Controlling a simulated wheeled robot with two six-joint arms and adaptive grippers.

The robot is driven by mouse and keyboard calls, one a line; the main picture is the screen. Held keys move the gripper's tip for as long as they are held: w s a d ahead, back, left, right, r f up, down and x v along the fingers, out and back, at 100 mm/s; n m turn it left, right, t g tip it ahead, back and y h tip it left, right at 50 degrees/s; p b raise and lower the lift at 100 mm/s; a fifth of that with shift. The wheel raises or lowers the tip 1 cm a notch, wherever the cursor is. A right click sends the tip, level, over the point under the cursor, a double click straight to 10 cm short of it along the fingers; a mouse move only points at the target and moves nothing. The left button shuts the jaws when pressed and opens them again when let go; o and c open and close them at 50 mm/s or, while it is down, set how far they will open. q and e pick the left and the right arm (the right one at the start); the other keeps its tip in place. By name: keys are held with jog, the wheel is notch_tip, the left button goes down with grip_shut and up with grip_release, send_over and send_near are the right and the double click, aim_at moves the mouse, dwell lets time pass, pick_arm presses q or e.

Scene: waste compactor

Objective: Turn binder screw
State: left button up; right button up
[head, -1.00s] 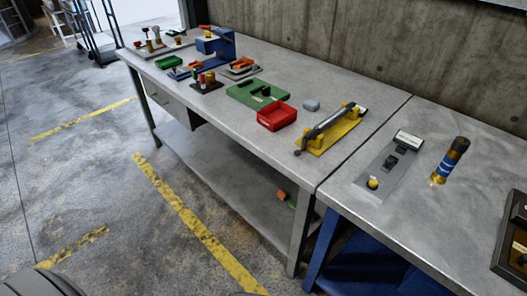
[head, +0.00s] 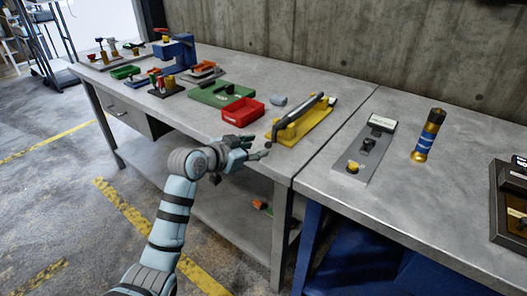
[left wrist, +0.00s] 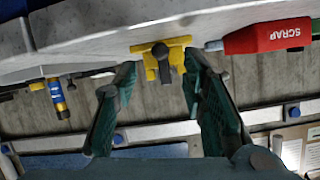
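A yellow stand (head: 302,124) carries a long dark bar (head: 305,116), which I take to be the binder with its screw. It sits near the front edge of the left bench. A small dark knob (head: 268,145) is at the bar's near end. My left gripper (head: 258,147) is open and empty at the bench's front edge, just left of that knob and seemingly apart from it. In the left wrist view the yellow stand (left wrist: 178,50) and dark knob end (left wrist: 161,50) appear between and beyond the spread fingers (left wrist: 160,62). My right gripper is not in view.
A red bin (head: 243,110) stands left of the yellow stand, with a green plate (head: 215,95) beyond it. A grey lump (head: 279,100) lies behind. On the right bench are a grey plate (head: 350,165) and a brass-and-blue cylinder (head: 424,141). Bare bench top lies between these.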

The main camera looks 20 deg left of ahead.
aim_at(267, 145)
pick_arm(q)
jog(key=b+x, duration=0.1)
jog(key=x, duration=0.4)
jog(key=shift+c, duration=0.3)
grip_shut()
